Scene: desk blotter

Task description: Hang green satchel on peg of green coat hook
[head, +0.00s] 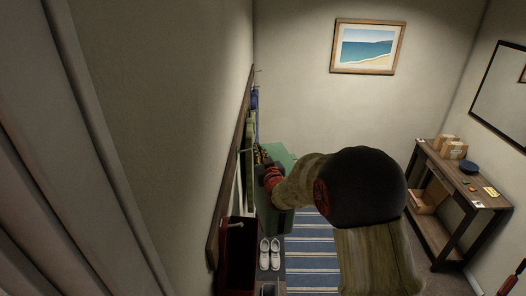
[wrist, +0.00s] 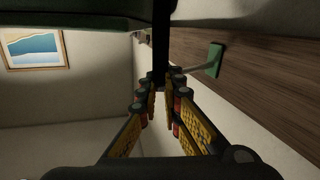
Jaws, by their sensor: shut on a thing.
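The green satchel (head: 283,154) hangs from my gripper (head: 263,160) beside the left wall, partly hidden by my arm. In the wrist view the satchel (wrist: 85,14) fills the top left. A dark strap (wrist: 161,40) runs down between the fingertips, and my gripper (wrist: 162,82) is shut on it. The green coat hook (wrist: 214,60) is on the wooden rail at the upper right, with a pale metal peg (wrist: 192,67) pointing left. The strap is left of the peg, apart from it in the picture; their depth gap is unclear.
The wooden rail (head: 230,165) runs along the left wall. A dark red item (head: 238,258) hangs nearer me, and a blue one (head: 254,99) farther off. White shoes (head: 269,254) and a striped rug (head: 312,262) lie below. A side table (head: 465,190) stands right.

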